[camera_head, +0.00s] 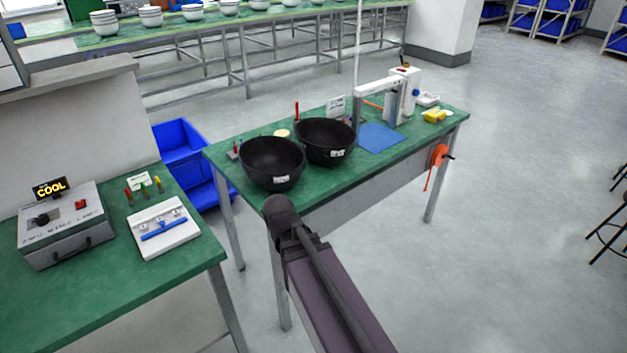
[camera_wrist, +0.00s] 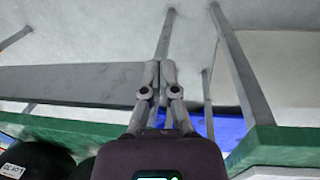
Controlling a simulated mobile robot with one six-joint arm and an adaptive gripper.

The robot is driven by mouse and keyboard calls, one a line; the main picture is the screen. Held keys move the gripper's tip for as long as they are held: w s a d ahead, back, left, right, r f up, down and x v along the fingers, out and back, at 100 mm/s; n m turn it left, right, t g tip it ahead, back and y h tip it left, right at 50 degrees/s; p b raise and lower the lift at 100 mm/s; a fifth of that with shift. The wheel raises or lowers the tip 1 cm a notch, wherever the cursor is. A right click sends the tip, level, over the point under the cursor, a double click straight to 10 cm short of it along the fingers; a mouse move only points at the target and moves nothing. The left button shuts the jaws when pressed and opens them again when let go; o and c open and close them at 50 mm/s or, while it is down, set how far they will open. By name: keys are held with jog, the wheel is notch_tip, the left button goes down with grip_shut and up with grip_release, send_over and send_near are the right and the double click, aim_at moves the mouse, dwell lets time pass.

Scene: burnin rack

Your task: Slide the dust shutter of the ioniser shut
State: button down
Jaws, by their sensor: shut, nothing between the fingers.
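I cannot surely tell which thing is the ioniser. A white and grey upright device (camera_head: 398,95) stands at the back right of the middle bench, with an arm reaching left over a blue mat (camera_head: 380,138). A dust shutter cannot be made out on it at this size. My gripper (camera_wrist: 158,68) shows in the wrist view, its two fingers together and empty, in front of the gap between two green benches. In the head view my arm reaches to the front of the middle bench, and the fingers cannot be made out there.
Two black bowls (camera_head: 272,163) (camera_head: 325,141) stand on the middle bench (camera_head: 330,176). The left bench (camera_head: 120,290) bears a grey box (camera_head: 66,228) and a white plate with a blue bar (camera_head: 164,228). Blue bins (camera_head: 181,140) stand between the benches.

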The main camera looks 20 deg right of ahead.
jog(key=s+m+y, duration=0.1)
jog(key=s+m, duration=0.1)
jog(key=shift+s+d+f+m+y, duration=0.1)
jog(key=shift+s+m+y, duration=0.2)
jog(key=shift+m, duration=0.1)
dwell(0.3)
